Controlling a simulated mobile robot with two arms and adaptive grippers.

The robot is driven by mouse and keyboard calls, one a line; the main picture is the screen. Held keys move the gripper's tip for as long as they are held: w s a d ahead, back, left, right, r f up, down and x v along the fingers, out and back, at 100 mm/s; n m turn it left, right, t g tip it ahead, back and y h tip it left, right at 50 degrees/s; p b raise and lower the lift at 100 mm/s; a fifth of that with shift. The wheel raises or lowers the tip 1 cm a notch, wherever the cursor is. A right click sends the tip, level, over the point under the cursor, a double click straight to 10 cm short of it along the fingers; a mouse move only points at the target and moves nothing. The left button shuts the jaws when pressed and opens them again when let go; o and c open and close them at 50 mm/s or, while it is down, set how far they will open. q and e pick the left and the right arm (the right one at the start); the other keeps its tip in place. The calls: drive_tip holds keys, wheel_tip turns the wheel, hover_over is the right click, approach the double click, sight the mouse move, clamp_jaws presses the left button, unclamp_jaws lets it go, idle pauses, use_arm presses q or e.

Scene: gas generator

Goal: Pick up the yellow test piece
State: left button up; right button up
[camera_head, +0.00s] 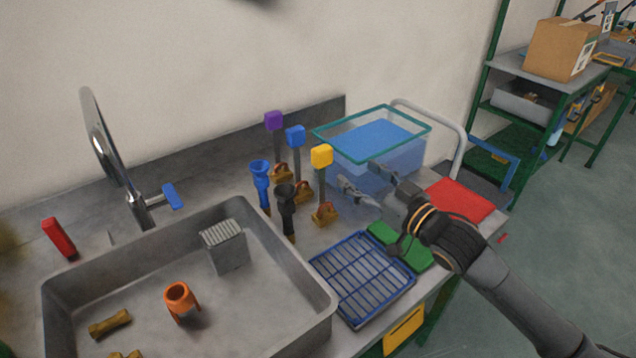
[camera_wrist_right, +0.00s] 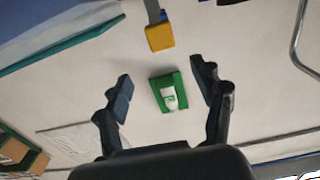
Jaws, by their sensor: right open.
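The yellow test piece (camera_head: 321,156) has a yellow block head on a dark stem and stands upright in a brass-coloured base near the middle of the counter. Its yellow head also shows at the top of the right wrist view (camera_wrist_right: 160,37), beyond the fingertips. My right gripper (camera_head: 360,178) is open and empty, just right of the piece, with its fingers pointing towards it. My left gripper is not in view.
Similar purple (camera_head: 275,121) and blue (camera_head: 295,137) pieces stand behind left, close by. Blue (camera_head: 260,180) and black (camera_head: 285,206) funnel-topped pieces stand left. A clear water tub (camera_head: 405,155) is behind my gripper. A blue wire tray (camera_head: 345,285) and sink (camera_head: 325,295) lie in front.

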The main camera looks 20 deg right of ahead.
sight(326, 152)
drive_tip(key=x, duration=0.5)
drive_tip(key=shift+w+a+r+p, duration=0.1)
drive_tip(key=shift+w+r+p, duration=0.1)
drive_tip(key=shift+p, duration=0.1)
drive_tip(key=shift+w+a+f, duration=0.1)
drive_tip(key=shift+w+a, duration=0.05)
drive_tip(key=shift+w, duration=0.2)
drive_tip(key=shift+p+x, duration=0.35)
drive_tip(key=shift+x, duration=0.6)
drive_tip(key=x, duration=0.2)
drive_tip(key=shift+w+a, duration=0.25)
drive_tip(key=shift+a, duration=0.05)
drive_tip(key=shift+w+a+f, duration=0.1)
drive_tip(key=shift+w+a, duration=0.1)
drive_tip(key=shift+w, duration=0.25)
drive_tip(key=shift+s, duration=0.1)
drive_tip(key=c, duration=0.3)
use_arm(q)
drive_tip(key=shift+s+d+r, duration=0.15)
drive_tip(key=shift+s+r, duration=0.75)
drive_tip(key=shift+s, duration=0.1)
use_arm(e)
clamp_jaws()
